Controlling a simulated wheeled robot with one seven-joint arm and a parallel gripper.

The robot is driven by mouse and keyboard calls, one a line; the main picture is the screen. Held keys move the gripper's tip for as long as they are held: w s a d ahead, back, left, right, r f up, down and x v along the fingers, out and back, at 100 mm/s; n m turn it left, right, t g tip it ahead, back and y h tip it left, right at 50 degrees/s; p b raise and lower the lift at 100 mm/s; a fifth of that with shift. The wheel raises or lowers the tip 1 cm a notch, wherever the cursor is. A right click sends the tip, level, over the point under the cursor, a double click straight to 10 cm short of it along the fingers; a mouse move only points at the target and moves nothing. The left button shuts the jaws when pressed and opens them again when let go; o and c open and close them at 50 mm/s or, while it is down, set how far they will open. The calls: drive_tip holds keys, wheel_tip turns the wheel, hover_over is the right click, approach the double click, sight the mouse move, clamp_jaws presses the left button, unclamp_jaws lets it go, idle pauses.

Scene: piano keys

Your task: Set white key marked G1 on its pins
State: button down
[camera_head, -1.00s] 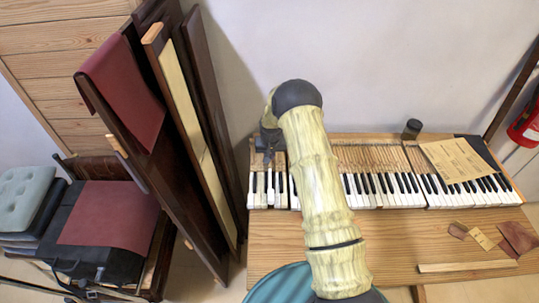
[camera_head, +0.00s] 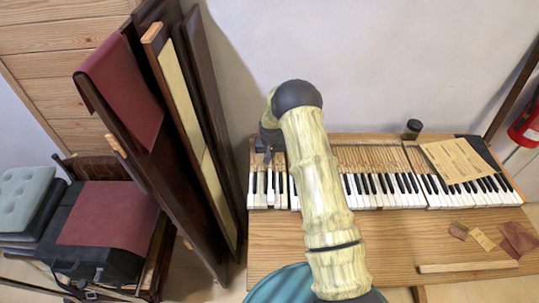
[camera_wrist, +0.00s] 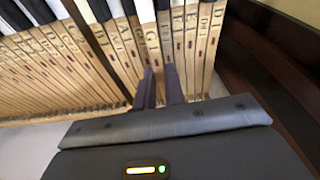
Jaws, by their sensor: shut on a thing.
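My gripper (camera_wrist: 161,88) is shut on a wooden key stick (camera_wrist: 158,66) in the wrist view, with one dark finger on each side of it. In the head view my gripper (camera_head: 268,152) is over the left end of the keyboard (camera_head: 375,183), small and partly hidden by my arm.
Lettered key sticks (camera_wrist: 60,60) stand close on both sides of my fingers. A dark wooden cheek (camera_wrist: 262,60) borders the right in the wrist view. A dark jar (camera_head: 412,129) and a paper sheet (camera_head: 458,160) are at the keyboard's right.

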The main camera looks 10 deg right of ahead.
drive_tip(key=shift+f+b, duration=0.35)
drive_tip(key=shift+f, duration=0.15)
drive_tip(key=c, duration=1.8)
unclamp_jaws()
drive_tip(key=shift+w+p+v, duration=0.25)
drive_tip(key=shift+p+v, duration=0.3)
drive_tip(key=shift+v, duration=0.5)
drive_tip(key=shift+r, duration=0.1)
drive_tip(key=o, duration=0.5)
drive_tip(key=shift+o, duration=0.2)
